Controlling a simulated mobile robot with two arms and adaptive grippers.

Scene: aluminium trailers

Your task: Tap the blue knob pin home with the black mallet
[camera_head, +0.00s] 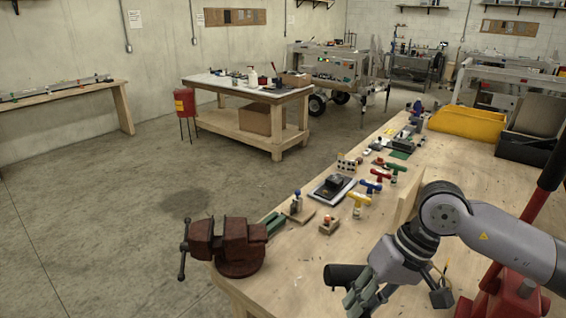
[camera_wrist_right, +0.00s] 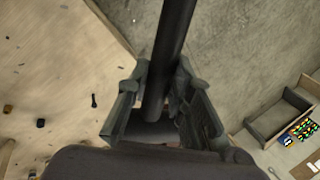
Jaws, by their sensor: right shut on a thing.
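My right gripper (camera_head: 362,296) is at the near part of the wooden bench, shut on the black mallet (camera_head: 343,274). In the right wrist view a dark bar of the mallet (camera_wrist_right: 176,40) runs up from between the fingers (camera_wrist_right: 158,112); the rest is hidden by the gripper. A pin with a blue knob (camera_head: 297,193) stands upright in a small wooden block (camera_head: 298,211) near the bench's left edge, beyond and left of the gripper, apart from the mallet. How deep the pin sits is too small to tell. My left gripper is not in view.
A rust-red vise (camera_head: 238,248) sits at the bench corner. Yellow (camera_head: 358,203), blue (camera_head: 370,187), red (camera_head: 383,175) and green T-handled tools, a black-topped tray (camera_head: 333,187) and another knobbed block (camera_head: 328,223) lie near the pin. An upright board (camera_head: 408,200) stands beside my right arm.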

